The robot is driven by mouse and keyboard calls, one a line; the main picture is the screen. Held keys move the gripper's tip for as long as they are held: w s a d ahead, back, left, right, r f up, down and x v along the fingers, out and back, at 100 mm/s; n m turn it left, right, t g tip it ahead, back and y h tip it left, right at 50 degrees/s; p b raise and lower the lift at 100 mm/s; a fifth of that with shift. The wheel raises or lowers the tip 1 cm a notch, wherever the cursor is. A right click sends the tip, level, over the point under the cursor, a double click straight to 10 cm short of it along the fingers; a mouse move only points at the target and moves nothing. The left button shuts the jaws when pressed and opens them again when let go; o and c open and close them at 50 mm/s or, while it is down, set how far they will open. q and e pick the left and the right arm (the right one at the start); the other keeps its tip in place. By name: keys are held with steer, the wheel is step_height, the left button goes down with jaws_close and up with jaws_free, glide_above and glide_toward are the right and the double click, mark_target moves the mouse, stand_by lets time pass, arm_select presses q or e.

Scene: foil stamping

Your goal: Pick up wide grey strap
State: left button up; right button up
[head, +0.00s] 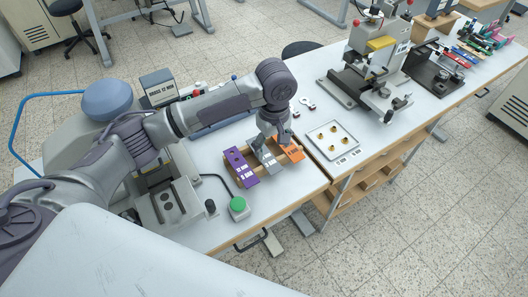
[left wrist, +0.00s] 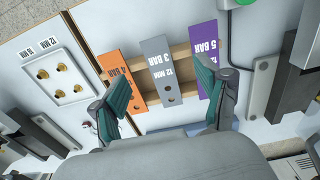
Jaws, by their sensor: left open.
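The wide grey strap (head: 268,158) lies on a wooden rack between a purple strap (head: 240,166) and an orange strap (head: 290,149). In the left wrist view the grey strap (left wrist: 160,68) reads "12 MM 3 BAR" and has holes at its near end. My left gripper (head: 274,139) is above the rack over the grey strap and partly covers it in the head view. In the left wrist view the gripper (left wrist: 162,72) is open, its green-padded fingers apart on either side of the grey strap. Nothing is between them in its grip. My right gripper is not in view.
The wooden rack (left wrist: 140,64) carries the straps. A white tray with brass pieces (head: 333,141) lies to the right. Another press (head: 378,62) stands farther back right.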

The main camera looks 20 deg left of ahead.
mark_target(271, 165)
arm_select(q)
steer(key=f, duration=0.2)
steer(key=shift+w+f, duration=0.2)
steer(key=shift+f, duration=0.1)
steer(key=shift+w+f, duration=0.1)
steer(key=shift+f, duration=0.4)
steer(key=f, duration=0.1)
steer(key=f+p, duration=0.1)
steer(key=f, duration=0.2)
steer(key=shift+w+a+f, duration=0.2)
steer(key=shift+w+f, duration=0.15)
steer(key=shift+f, duration=0.05)
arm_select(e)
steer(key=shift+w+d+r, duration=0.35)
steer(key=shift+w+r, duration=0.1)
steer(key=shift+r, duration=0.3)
arm_select(q)
steer(key=shift+f+p, duration=0.1)
steer(key=shift+p, duration=0.4)
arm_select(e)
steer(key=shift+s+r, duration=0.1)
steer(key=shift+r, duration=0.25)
arm_select(q)
steer(key=shift+f, duration=0.15)
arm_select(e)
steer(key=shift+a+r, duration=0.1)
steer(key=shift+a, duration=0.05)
